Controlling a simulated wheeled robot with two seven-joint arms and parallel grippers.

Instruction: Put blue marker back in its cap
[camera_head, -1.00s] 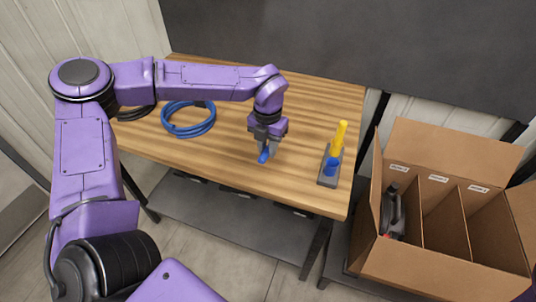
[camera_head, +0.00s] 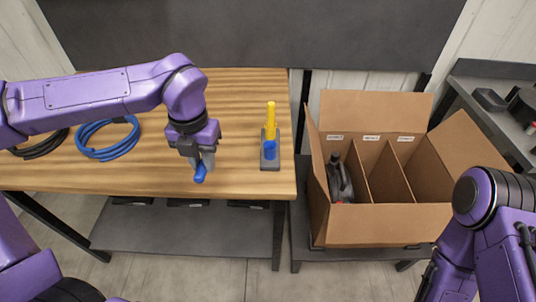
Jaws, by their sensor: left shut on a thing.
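The blue marker (camera_head: 200,173) is in my left gripper (camera_head: 204,161), which is shut on it above the front edge of the wooden table. The marker's lower end shows below the fingers; the rest is hidden by them. A grey holder (camera_head: 270,164) stands on the table to the right of the gripper. It bears a blue cap (camera_head: 270,149) in front and a yellow marker (camera_head: 270,118) standing upright behind it. The gripper is apart from the holder. My right arm shows at the lower right, but its gripper is not in view.
A coiled blue cable (camera_head: 107,151) and a black cable (camera_head: 42,146) lie on the left of the wooden table (camera_head: 240,95). An open cardboard box (camera_head: 375,226) with compartments stands to the right and holds a dark bottle (camera_head: 339,180). Table between gripper and holder is clear.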

